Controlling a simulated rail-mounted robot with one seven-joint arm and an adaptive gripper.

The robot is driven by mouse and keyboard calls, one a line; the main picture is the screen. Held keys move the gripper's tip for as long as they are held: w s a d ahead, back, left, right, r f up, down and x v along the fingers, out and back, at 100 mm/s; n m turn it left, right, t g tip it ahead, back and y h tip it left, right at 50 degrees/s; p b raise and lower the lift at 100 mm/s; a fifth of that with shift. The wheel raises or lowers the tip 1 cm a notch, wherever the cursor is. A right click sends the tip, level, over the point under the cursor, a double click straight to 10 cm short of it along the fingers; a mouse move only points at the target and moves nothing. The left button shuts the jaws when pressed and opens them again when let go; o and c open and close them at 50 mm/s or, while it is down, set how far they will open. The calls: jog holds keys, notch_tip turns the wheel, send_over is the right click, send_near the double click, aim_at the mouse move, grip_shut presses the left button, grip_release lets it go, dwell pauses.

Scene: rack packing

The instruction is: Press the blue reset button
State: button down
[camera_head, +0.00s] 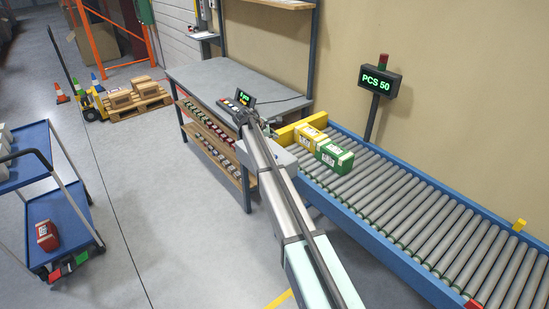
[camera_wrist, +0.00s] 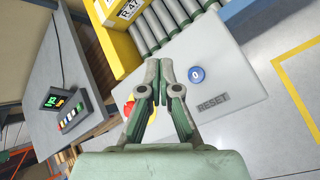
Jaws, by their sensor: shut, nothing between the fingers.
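The blue reset button (camera_wrist: 196,74) is a round blue cap with a white mark on a pale grey panel (camera_wrist: 228,58). A RESET label (camera_wrist: 212,102) is printed beside it. My gripper (camera_wrist: 159,66) is shut and empty over the panel in the wrist view. Its fingertips appear just left of the button; I cannot tell their height above the panel. In the head view the panel (camera_head: 284,157) shows partly beside my arm at the conveyor's end, and the button is hidden.
A red and yellow part (camera_wrist: 128,107) sits partly hidden behind the left finger. A yellow box (camera_head: 309,137) and a green box (camera_head: 334,154) stand on the roller conveyor (camera_head: 395,190). A grey workbench (camera_head: 205,78) holds a small display with coloured buttons (camera_wrist: 68,112).

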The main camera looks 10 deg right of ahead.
jog(key=shift+f+b, duration=1.6)
jog(key=shift+f, duration=2.65)
jog(key=shift+f, duration=0.1)
jog(key=shift+f, duration=0.35)
jog(key=shift+f+b, duration=0.3)
jog(key=shift+f, duration=0.1)
jog(key=shift+r, duration=0.2)
jog(key=shift+r+p, duration=0.35)
jog(key=shift+r, duration=0.3)
jog(key=shift+r+p, duration=1)
jog(key=shift+r, duration=1.55)
